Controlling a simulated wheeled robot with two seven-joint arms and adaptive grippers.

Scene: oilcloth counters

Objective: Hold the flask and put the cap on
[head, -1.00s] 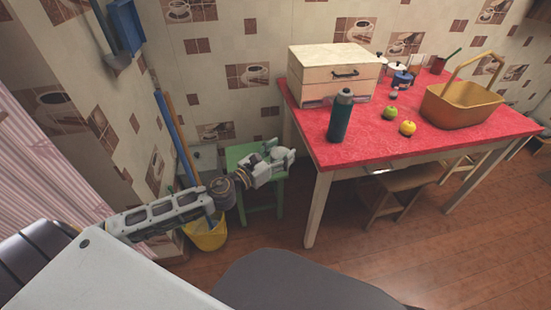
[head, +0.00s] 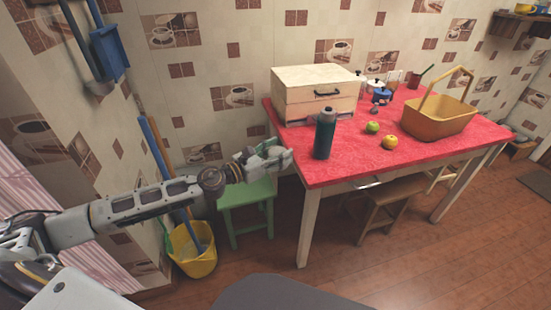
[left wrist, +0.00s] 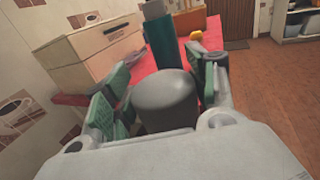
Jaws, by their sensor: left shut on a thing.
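The teal flask (head: 324,138) with a grey top stands upright near the left front corner of the red table. It also shows in the left wrist view (left wrist: 163,42), beyond the fingers. My left gripper (head: 279,158) is just left of the table edge, apart from the flask. In the left wrist view its green-padded fingers (left wrist: 160,78) are shut on a dark grey rounded cap (left wrist: 167,103). The cap's lower part is hidden by the gripper body. My right gripper is not in view.
The red table (head: 340,167) holds a wooden drawer box (head: 312,98) behind the flask, a green apple (head: 372,127), a yellow apple (head: 390,142) and a tan basket (head: 440,118). A green stool (head: 247,193) and yellow bucket (head: 195,262) stand below my left arm.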

